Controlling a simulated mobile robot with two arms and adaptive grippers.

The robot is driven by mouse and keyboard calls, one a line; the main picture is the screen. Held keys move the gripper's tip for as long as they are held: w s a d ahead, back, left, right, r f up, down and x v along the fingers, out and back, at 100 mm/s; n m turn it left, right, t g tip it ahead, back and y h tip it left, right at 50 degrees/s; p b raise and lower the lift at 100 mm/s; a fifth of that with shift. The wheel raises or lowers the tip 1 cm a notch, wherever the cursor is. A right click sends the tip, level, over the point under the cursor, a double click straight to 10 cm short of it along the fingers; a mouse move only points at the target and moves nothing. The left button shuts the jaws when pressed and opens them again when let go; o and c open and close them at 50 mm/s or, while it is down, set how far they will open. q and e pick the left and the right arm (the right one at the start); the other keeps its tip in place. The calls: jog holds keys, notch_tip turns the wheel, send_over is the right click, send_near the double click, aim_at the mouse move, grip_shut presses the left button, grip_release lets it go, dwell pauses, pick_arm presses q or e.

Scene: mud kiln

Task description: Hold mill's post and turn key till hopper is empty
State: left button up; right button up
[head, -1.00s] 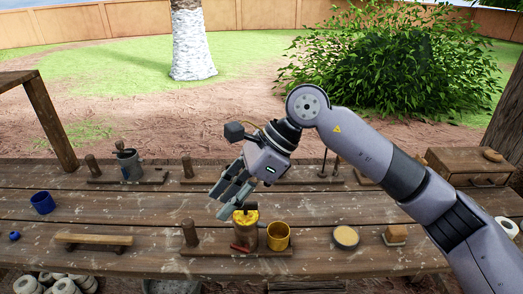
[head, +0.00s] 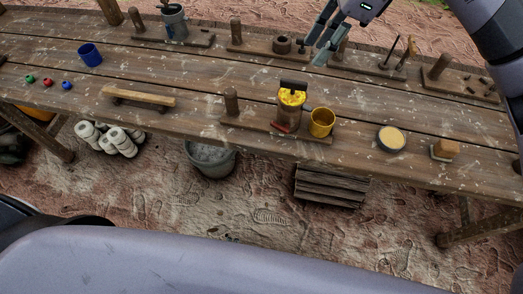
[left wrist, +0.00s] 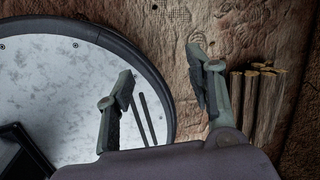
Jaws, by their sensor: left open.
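The mill (head: 290,113) stands on a wooden base board at the table's front, with yellow material in its hopper (head: 291,96) and a dark key (head: 294,85) on top. A short wooden post (head: 232,103) rises from the left end of that board. A yellow cup (head: 321,122) stands right of the mill, and a small red piece lies at its foot. My right gripper (head: 328,35) is beyond the mill, over the table's back part, with fingers apart and empty. My left gripper (left wrist: 160,90) shows only in the left wrist view, open and empty.
A blue cup (head: 90,55), small coloured pieces (head: 48,83), and a wooden bar (head: 138,97) lie on the left. A round tin (head: 390,138) and wooden block (head: 445,149) are on the right. Boards with posts line the back. A bucket (head: 210,160) and crate (head: 331,186) are below.

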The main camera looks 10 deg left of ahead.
aim_at(234, 105)
pick_arm(q)
jog(key=w+d+r+m+t+y, duration=0.1)
jog(key=w+d+r+m+t, duration=0.35)
jog(key=w+r, duration=0.4)
jog(key=w+d+r+m+t+y, duration=0.25)
jog(key=w+r+m, duration=0.3)
jog(key=r, duration=0.55)
notch_tip(234, 105, up, 26)
jog(key=w+r+m+t+y, duration=0.1)
jog(key=w+t+y, duration=0.25)
jog(key=y, duration=0.25)
jog(key=shift+t+h, duration=0.25)
jog(key=x, duration=1.6)
jog(key=shift+a+f, duration=0.2)
jog(key=shift+f, duration=0.15)
jog(key=shift+c, duration=0.5)
grip_shut()
